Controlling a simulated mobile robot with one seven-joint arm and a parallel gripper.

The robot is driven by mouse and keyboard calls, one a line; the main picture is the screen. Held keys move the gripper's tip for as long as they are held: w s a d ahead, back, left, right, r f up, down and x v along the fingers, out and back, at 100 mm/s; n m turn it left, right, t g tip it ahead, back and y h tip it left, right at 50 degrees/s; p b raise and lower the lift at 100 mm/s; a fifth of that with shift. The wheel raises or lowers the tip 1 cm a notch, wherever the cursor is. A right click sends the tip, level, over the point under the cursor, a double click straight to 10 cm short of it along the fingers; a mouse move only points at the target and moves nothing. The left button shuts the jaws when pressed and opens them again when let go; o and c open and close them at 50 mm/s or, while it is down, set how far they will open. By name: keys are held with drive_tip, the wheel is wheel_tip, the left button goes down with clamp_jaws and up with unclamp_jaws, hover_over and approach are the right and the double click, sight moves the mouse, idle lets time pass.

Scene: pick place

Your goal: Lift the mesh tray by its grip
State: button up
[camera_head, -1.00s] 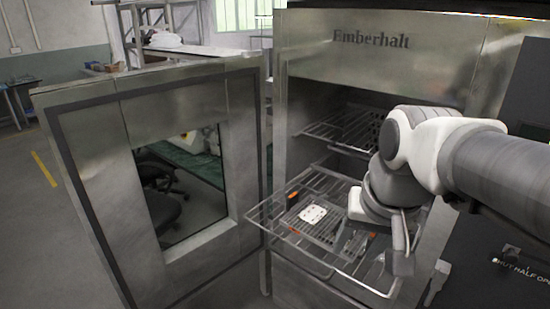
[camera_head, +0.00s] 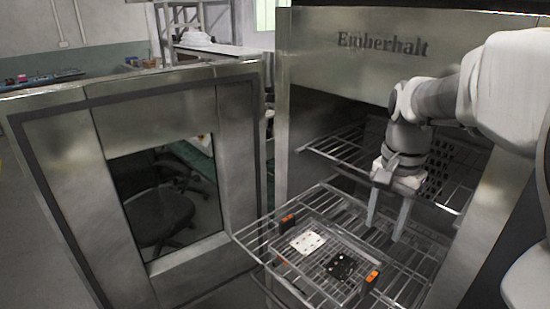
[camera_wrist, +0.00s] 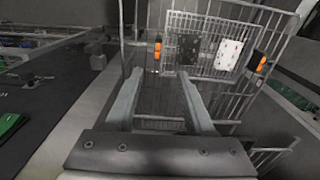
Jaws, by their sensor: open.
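The mesh tray (camera_head: 318,277) is a shallow wire tray lying on the pulled-out oven rack. It has two orange-and-black grips at opposite ends, one at the far left (camera_head: 287,219) and one at the near right (camera_head: 372,277). The grips also show in the wrist view, left (camera_wrist: 157,51) and right (camera_wrist: 261,65). A white spotted plate (camera_head: 307,243) and a black spotted plate (camera_head: 341,267) lie in the tray. My gripper (camera_head: 387,225) is open and empty, pointing down beyond the tray toward the oven. In the wrist view my gripper (camera_wrist: 159,78) has its fingers apart, near the left grip.
The wire oven rack (camera_head: 262,226) sticks out around the tray. Another rack (camera_head: 335,150) sits higher inside the oven, close to my arm. The open oven door (camera_head: 165,265) stands at the left. The oven front (camera_head: 350,75) is above.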

approach(371, 278)
drive_tip(key=f, duration=0.5)
drive_tip(key=shift+w+f, duration=0.25)
drive_tip(key=shift+w, duration=0.1)
drive_tip(key=shift+s+f+p, duration=0.15)
drive_tip(key=shift+f+p, duration=0.05)
drive_tip(key=shift+f, duration=1.1)
drive_tip(key=shift+s+f+p, duration=0.1)
drive_tip(key=shift+f+p, duration=0.05)
drive_tip(key=shift+f, duration=1.15)
clamp_jaws()
